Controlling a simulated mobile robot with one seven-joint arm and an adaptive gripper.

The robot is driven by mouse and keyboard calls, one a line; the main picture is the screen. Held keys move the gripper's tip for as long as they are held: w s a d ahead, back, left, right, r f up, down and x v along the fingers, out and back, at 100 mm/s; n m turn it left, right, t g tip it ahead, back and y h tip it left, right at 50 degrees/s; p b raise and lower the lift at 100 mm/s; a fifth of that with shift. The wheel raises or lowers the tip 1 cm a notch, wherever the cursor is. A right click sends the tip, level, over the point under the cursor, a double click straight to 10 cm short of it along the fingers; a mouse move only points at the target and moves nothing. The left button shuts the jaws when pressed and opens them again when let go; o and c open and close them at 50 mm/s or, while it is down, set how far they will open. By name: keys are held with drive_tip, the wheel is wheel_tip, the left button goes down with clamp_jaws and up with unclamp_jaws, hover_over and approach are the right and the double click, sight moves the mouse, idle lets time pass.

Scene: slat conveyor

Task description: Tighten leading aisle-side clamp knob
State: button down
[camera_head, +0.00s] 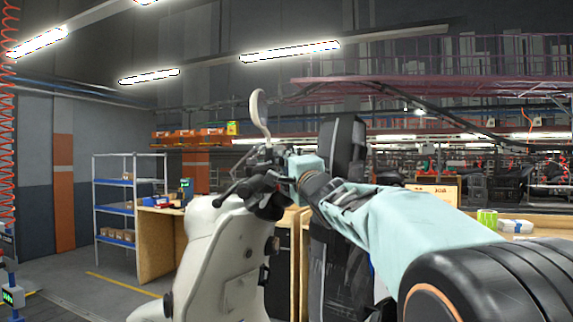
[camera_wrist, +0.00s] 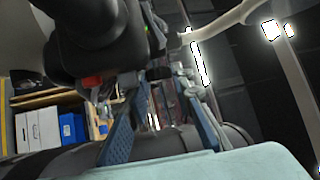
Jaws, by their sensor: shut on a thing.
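In the wrist view the blue textured fingers of my gripper (camera_wrist: 160,92) stand apart, shut on a small dark part by the handlebar. I cannot make out a clamp knob or tell whether this part is one; the fingers and the dark handlebar parts hide the contact.
A wooden workbench (camera_head: 160,240) and a metal shelf rack (camera_head: 115,200) stand at the left. Another bench (camera_head: 545,223) with small items is at the right. Open floor with a yellow line lies at the lower left. The mirror stalk rises close above my gripper.

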drive_tip(key=shift+f+b, duration=0.2)
drive_tip(key=shift+b, duration=0.1)
drive_tip(key=t+b, duration=0.1)
drive_tip(key=b, duration=0.2)
drive_tip(key=shift+f+n+y, duration=0.3)
drive_tip(key=shift+n+y, duration=0.1)
drive_tip(key=shift+w+f+n+t+y+b, duration=0.15)
drive_tip(key=shift+n+t+y+b, duration=0.25)
drive_tip(key=shift+b, duration=0.8)
drive_tip(key=n+t+y+b, duration=0.1)
drive_tip(key=n+y+b, duration=0.1)
drive_tip(key=shift+w+y+b, duration=0.1)
drive_tip(key=shift+y+b, duration=0.2)
drive_tip(key=shift+b, duration=0.1)
drive_tip(key=shift+r+n+y+b, duration=0.2)
drive_tip(key=shift+n+y+b, duration=0.25)
drive_tip(key=shift+n+y, duration=0.45)
drive_tip(key=shift+r, duration=0.1)
drive_tip(key=c, duration=1.7)
unclamp_jaws()
